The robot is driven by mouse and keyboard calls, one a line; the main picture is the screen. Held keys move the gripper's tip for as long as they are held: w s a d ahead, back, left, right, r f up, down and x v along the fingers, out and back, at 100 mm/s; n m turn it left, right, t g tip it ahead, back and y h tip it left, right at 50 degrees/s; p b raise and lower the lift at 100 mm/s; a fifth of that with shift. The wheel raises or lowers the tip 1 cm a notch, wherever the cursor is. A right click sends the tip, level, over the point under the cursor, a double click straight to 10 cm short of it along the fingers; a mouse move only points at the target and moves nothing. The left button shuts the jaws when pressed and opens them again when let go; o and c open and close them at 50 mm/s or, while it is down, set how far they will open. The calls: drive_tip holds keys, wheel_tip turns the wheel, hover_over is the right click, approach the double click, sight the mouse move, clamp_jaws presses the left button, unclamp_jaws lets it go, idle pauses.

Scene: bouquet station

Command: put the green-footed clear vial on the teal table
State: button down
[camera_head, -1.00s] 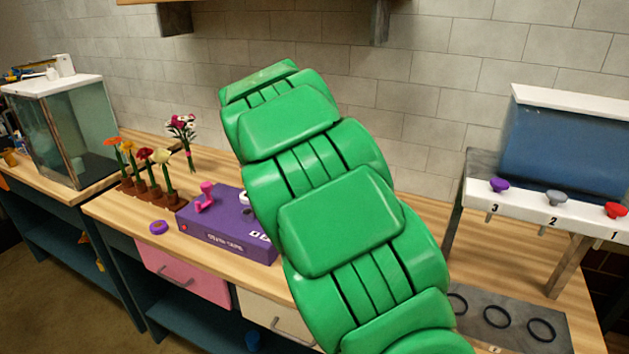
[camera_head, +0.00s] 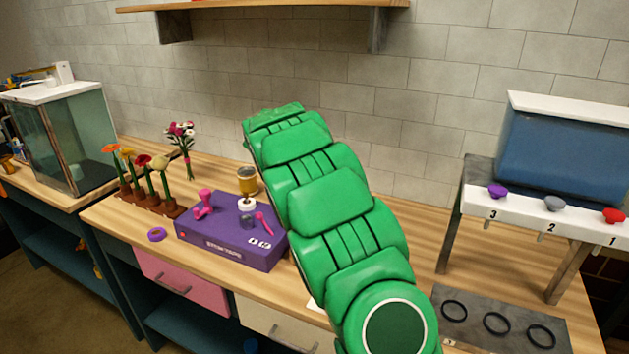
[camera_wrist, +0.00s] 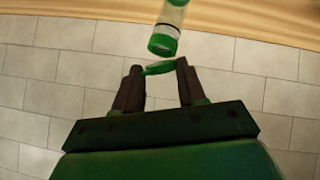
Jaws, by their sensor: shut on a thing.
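My gripper (camera_wrist: 159,72) shows in the wrist view. Its two dark fingers are apart, shut on the green foot between their tips. The green-footed clear vial (camera_wrist: 164,42) extends beyond the fingertips toward the top of the picture, with a green band and a clear body cut off by the frame edge. The stretch between foot and band looks see-through. In the head view my green arm hides the gripper and vial. I make out no teal tabletop; only the cabinet fronts under the wooden counter are dark teal.
A purple box (camera_head: 222,235) with pink items and a gold-topped jar (camera_head: 247,183) stands left of my arm. Beyond are potted flowers (camera_head: 145,190) and a glass tank (camera_head: 68,140). Right are a blue dispenser (camera_head: 560,140) and a grey ring mat (camera_head: 470,330). A shelf (camera_head: 280,20) overhangs.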

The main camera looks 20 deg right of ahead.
drive_tip(key=shift+w+d+f, duration=0.1)
drive_tip(key=shift+w+f, duration=0.4)
drive_tip(key=shift+f, duration=1.7)
drive_tip(key=c, duration=0.6)
unclamp_jaws()
drive_tip(key=shift+c, duration=0.2)
drive_tip(key=v, duration=1.2)
